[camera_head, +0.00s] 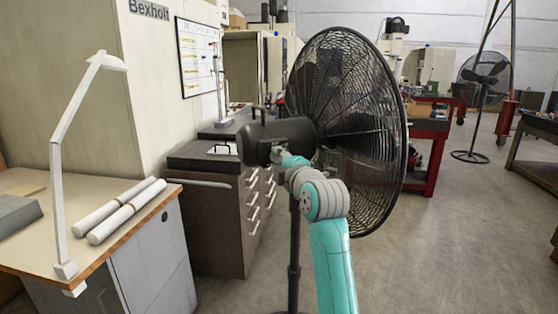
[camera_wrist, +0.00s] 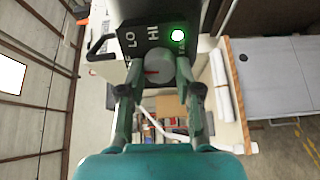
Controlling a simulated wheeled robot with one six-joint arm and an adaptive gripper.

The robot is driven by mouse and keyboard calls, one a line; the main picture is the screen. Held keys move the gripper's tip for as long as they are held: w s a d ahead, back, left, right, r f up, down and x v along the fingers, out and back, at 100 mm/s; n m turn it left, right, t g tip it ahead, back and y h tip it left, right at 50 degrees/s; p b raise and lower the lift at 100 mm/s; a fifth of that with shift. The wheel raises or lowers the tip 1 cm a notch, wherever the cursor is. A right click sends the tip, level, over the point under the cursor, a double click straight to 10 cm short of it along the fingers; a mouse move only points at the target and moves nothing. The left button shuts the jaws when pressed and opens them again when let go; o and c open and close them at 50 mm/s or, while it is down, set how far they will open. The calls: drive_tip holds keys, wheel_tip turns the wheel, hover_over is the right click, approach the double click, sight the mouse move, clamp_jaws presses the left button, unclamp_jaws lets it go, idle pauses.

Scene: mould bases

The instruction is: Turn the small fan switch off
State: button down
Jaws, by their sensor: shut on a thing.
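The black fan (camera_head: 345,120) stands on a pole in the middle of the head view. Its motor housing (camera_head: 262,138) is on the left side of the cage. In the wrist view, the housing's control panel (camera_wrist: 131,42) has LO and HI markings and a lit green light (camera_wrist: 177,35). A grey round knob (camera_wrist: 165,74) with a red mark sits below the markings. My gripper (camera_wrist: 155,76) is shut on the knob, one finger on each side. In the head view, my arm reaches the housing's near side, and the fingertips and knob are hard to make out.
A bench (camera_head: 165,197) with a white lamp (camera_head: 62,160) and white rolls (camera_head: 122,212) is at the left. Dark drawer cabinets (camera_head: 215,215) stand behind the fan. A second fan (camera_head: 484,78) stands far right.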

drive_tip(key=shift+n, duration=0.5)
drive_tip(key=c, duration=0.8)
unclamp_jaws()
drive_tip(key=shift+s, duration=0.1)
drive_tip(key=v, duration=1.1)
drive_tip(key=shift+s, duration=0.4)
drive_tip(key=shift+d, duration=0.1)
